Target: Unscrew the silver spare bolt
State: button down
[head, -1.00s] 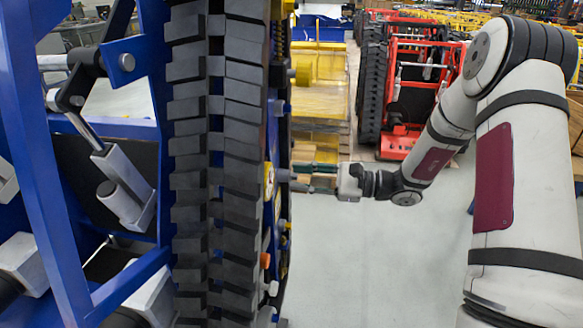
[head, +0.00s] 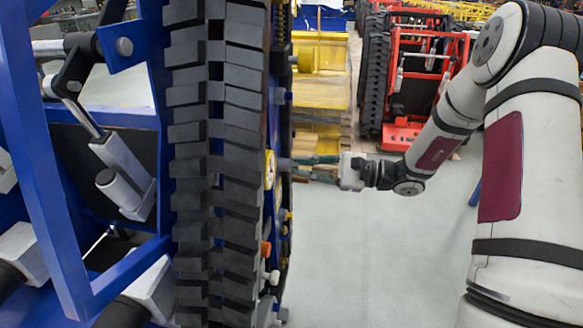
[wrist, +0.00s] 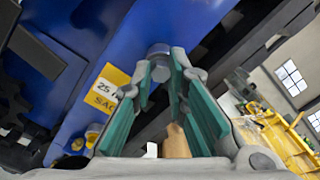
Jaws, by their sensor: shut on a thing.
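The silver bolt (wrist: 159,62) has a hexagonal head and stands out from a blue panel, at the top middle of the wrist view. In the head view it is a small grey stub (head: 284,163) on the side of the blue tracked carrier (head: 275,125). My gripper (wrist: 161,74) has its green-padded fingers shut on the bolt, one on each side of its head. In the head view my gripper (head: 299,163) reaches it from the right. The fingertips partly cover the bolt's sides.
A yellow label (wrist: 106,90) is beside the bolt. An orange knob (head: 266,249) and several pale bolts project lower on the carrier. Black track (head: 215,170) runs along its left. A red machine (head: 405,130) stands behind; the floor (head: 370,260) below my arm is clear.

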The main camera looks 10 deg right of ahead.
jog(key=shift+n+b, duration=2.95)
jog(key=shift+n, duration=1.05)
jog(key=n+b, duration=0.8)
jog(key=b, duration=0.5)
jog(key=shift+r+n, duration=0.1)
jog(key=shift+n, duration=0.2)
jog(key=shift+d+n+b, duration=0.2)
jog(key=shift+n+b, duration=0.9)
jog(key=shift+b, duration=1)
jog(key=shift+s+d, duration=0.15)
jog(key=shift+d, duration=0.1)
